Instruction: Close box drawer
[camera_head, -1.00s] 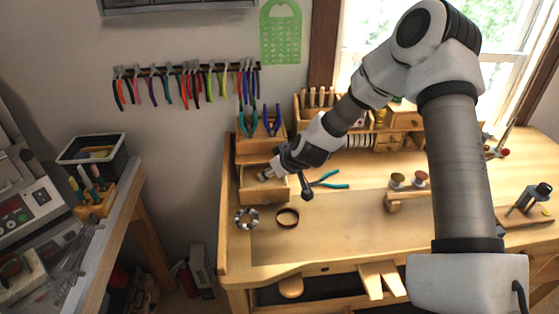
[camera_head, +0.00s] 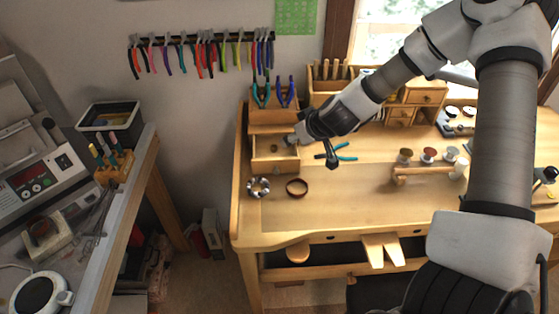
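The small wooden box (camera_head: 268,118) stands at the left end of the workbench, with pliers in its top. Its drawer (camera_head: 275,165) is pulled out towards the front, and I can see into it; a small dark spot shows inside. My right gripper (camera_head: 291,138) is at the drawer's upper right corner, pointing left. The fingertips are small and partly blend with the drawer, so I cannot tell whether they are open or touching it. My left gripper is out of view.
A patterned ring (camera_head: 258,187) and a brown ring (camera_head: 297,187) lie in front of the drawer. Teal-handled pliers (camera_head: 340,152) lie to its right, beneath my forearm. Spools on a wooden stand (camera_head: 428,155) are further right. The bench's front middle is clear.

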